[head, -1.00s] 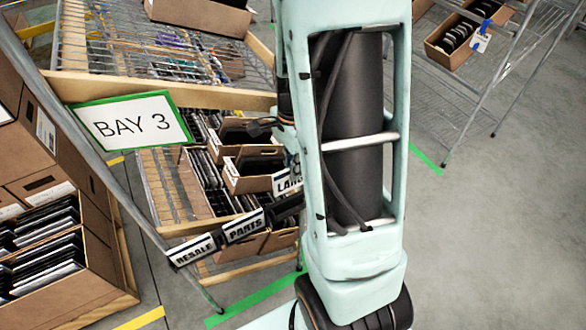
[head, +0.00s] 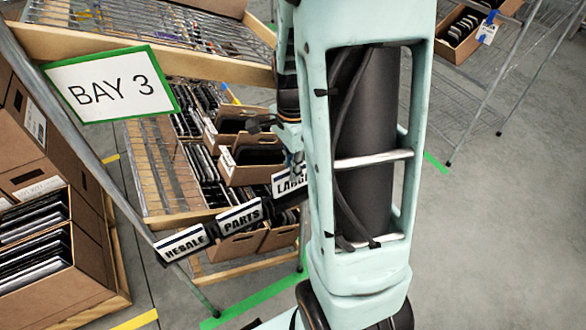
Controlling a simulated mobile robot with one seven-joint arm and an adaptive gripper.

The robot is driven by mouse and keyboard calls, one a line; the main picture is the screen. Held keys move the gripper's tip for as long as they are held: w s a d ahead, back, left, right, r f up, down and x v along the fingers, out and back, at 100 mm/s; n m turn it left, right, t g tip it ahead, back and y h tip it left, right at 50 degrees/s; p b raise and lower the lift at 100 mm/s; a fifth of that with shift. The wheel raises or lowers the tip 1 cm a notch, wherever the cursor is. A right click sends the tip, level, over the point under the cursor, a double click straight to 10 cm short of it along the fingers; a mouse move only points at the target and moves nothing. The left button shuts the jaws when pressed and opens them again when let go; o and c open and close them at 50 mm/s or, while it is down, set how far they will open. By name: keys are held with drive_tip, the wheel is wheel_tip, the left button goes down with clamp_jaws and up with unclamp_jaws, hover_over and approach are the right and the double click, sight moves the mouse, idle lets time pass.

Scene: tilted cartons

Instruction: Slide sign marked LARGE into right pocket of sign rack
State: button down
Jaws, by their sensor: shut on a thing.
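The white sign marked LARGE (head: 287,184) shows left of my arm, its right end cut off by the arm. My gripper (head: 296,164) is at the sign's upper edge and shut on it, mostly hidden behind my arm. The black sign rack (head: 285,213) runs along the front of the lower shelf.
Open cartons (head: 250,162) with dark flat items sit tilted on the shelf behind the rack. A BAY 3 sign (head: 112,85) hangs on the upper wooden rail. More cartons (head: 35,250) stand at the left. The floor (head: 490,240) at the right is clear.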

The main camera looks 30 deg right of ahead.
sight(293, 189)
drive_tip(key=shift+f+b, duration=1.65)
drive_tip(key=shift+f, duration=1)
drive_tip(key=shift+f, duration=0.4)
drive_tip(key=c, duration=2)
unclamp_jaws()
drive_tip(key=shift+r, duration=0.1)
wheel_tip(293, 189, up, 12)
drive_tip(key=shift+f, duration=0.1)
